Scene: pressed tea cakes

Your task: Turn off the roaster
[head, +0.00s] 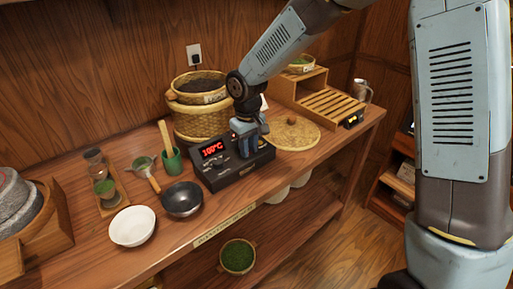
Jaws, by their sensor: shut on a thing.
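The roaster (226,177) is a black box near the middle of the counter, its sloped front panel lit with a red "100°C" display (213,149). My gripper (248,150) is over the right part of that panel, fingers pointing down. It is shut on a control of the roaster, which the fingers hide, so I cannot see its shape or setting. A round woven basket (201,122) stands behind the roaster, with a shallower basket of dark leaves (200,88) on top.
A white bowl (132,226) and a dark bowl (182,198) stand left of the roaster, with a green cup (172,161) behind. A round woven mat (296,134) and a slatted wooden stand (331,104) are to the right.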

